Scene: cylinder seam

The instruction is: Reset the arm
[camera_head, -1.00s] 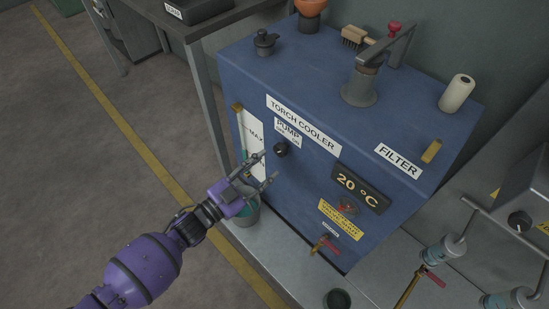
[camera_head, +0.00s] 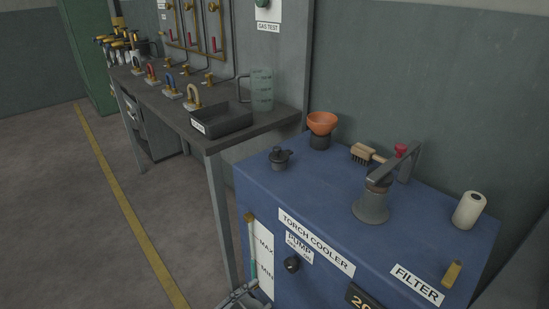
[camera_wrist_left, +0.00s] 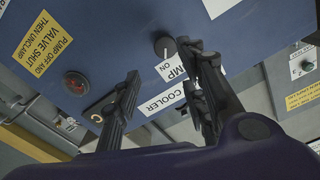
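My left gripper (camera_head: 243,296) shows only in part at the bottom edge of the head view, in front of the blue torch cooler (camera_head: 325,210). In the left wrist view the left gripper (camera_wrist_left: 162,68) has its two fingers apart with nothing held between them. The cooler's front face and its black pump knob (camera_wrist_left: 165,46) lie beyond the fingertips. The knob also shows in the head view (camera_head: 291,264). Whether a finger touches the cooler cannot be told. My right gripper is not in view.
A workbench (camera_head: 160,100) with a black tray (camera_head: 221,119) and a clear jug (camera_head: 261,90) stands behind left. On the cooler are an orange funnel (camera_head: 322,123), a brush (camera_head: 362,153), a grey lever fitting (camera_head: 372,205) and a white roll (camera_head: 469,210). The floor at left is clear.

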